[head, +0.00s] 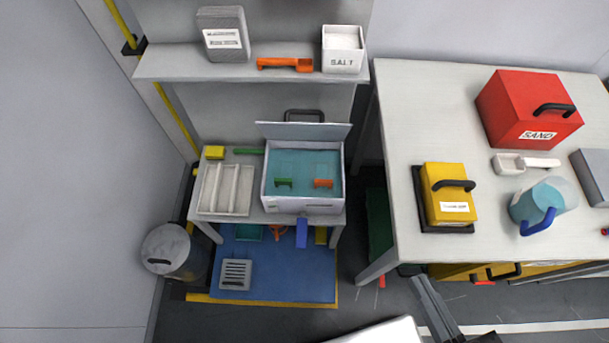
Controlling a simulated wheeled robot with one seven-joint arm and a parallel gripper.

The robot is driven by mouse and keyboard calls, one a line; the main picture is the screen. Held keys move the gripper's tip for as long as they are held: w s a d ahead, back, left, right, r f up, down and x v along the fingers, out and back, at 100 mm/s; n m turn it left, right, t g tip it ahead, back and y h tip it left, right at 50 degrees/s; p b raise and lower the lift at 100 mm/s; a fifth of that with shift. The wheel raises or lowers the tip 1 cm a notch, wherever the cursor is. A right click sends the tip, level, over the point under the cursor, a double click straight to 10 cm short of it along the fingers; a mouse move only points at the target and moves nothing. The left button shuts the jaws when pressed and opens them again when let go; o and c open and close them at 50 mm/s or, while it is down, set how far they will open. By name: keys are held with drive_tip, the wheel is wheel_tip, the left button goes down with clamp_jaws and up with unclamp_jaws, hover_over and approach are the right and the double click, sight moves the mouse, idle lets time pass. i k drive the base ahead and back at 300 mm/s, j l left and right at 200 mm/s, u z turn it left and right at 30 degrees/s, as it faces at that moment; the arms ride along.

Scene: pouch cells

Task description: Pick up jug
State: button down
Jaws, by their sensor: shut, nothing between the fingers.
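The jug (540,205) stands upright on the white table at the right of the head view. It is clear, holds teal liquid, and has a blue handle facing the front. My gripper (411,271) shows as a dark, narrow shape at the bottom of the view, by the table's front left edge. It is shut and empty, well to the left of the jug and nearer to me. It is apart from the jug.
Around the jug on the table (425,110) are a yellow box (449,187) on a dark tray, a white scoop (526,163), a red sand box (528,108) and a grey box (592,175). The table's left back part is clear. A yellow drawer (465,272) is below.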

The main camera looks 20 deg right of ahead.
sight(534, 208)
drive_tip(key=z, duration=1.25)
drive_tip(key=u, duration=1.35)
drive_tip(key=z, duration=1.35)
drive_tip(key=u, duration=0.25)
